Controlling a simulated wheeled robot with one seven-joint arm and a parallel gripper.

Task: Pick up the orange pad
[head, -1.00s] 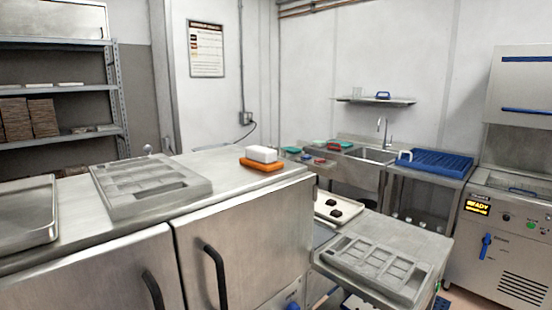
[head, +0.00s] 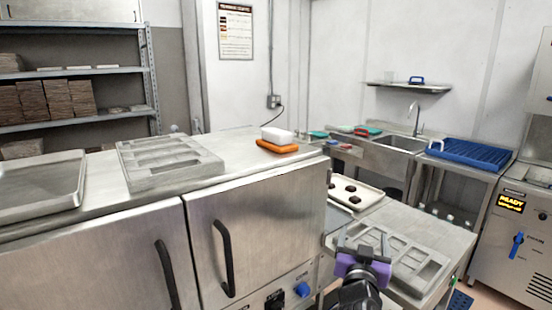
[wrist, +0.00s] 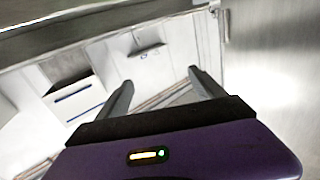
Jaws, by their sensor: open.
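The orange pad (head: 277,147) lies flat on the steel counter top, near its right end. A white block (head: 277,135) sits on top of the pad. My gripper (head: 366,238) shows at the bottom right of the head view, in front of a grey mould on the lower table and well below and right of the pad. In the wrist view its two fingers (wrist: 157,88) are spread apart with nothing between them. The pad is not in the wrist view.
A grey mould (head: 170,160) and a steel tray (head: 38,184) stand left of the pad on the same counter. Another mould (head: 420,268) and a tray with dark pieces (head: 352,191) lie on the lower right. Door handles (head: 223,258) stick out from the cabinet front.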

